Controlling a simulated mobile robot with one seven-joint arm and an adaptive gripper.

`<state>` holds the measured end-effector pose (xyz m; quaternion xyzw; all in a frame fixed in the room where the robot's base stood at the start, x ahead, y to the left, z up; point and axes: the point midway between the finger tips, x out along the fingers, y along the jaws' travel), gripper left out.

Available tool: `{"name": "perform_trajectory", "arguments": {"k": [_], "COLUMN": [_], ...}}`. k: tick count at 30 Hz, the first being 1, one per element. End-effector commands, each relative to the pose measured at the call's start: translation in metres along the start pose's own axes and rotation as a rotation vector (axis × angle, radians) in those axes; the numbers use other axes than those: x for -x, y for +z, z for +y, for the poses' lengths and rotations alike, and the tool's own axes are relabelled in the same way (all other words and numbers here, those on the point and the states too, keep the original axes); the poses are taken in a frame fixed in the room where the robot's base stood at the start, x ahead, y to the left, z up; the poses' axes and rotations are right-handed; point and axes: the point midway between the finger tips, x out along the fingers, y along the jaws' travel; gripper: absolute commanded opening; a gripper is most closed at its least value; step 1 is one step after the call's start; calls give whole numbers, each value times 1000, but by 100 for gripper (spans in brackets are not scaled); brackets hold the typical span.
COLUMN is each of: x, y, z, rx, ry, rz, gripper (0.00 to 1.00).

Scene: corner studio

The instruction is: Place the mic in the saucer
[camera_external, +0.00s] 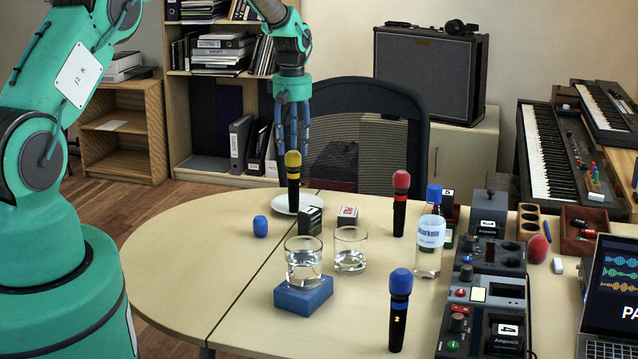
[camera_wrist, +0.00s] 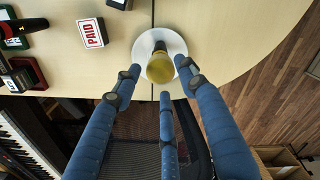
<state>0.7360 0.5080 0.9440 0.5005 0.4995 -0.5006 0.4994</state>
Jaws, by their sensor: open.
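A microphone with a yellow head (camera_external: 293,159) and black handle stands upright in the white saucer (camera_external: 282,206) at the far part of the table. In the wrist view its yellow head (camera_wrist: 160,70) covers part of the saucer (camera_wrist: 143,44). My gripper (camera_external: 293,145) is just above the yellow head. Its blue fingers are spread open around and above the head, holding nothing. Two other microphones stand upright on the table: one with a red head (camera_external: 400,182) and one with a blue head (camera_external: 400,283).
Two glasses, one (camera_external: 304,262) on a blue block (camera_external: 303,296), stand mid-table. A bottle (camera_external: 429,245), small boxes (camera_external: 310,220), a blue cap-like piece (camera_external: 260,226) and mixers (camera_external: 492,262) are nearby. A chair (camera_external: 366,120) stands behind. The table's left side is clear.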

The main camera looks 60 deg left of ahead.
Motion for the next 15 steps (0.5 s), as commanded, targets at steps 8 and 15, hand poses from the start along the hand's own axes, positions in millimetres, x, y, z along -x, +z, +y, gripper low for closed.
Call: {"name": "perform_trajectory", "arguments": {"k": [8, 15], "x": [34, 107], "y": [20, 72], "z": [4, 6], "rx": [-53, -181], "ry": [16, 49], "rz": [12, 36], "gripper": [42, 42]}}
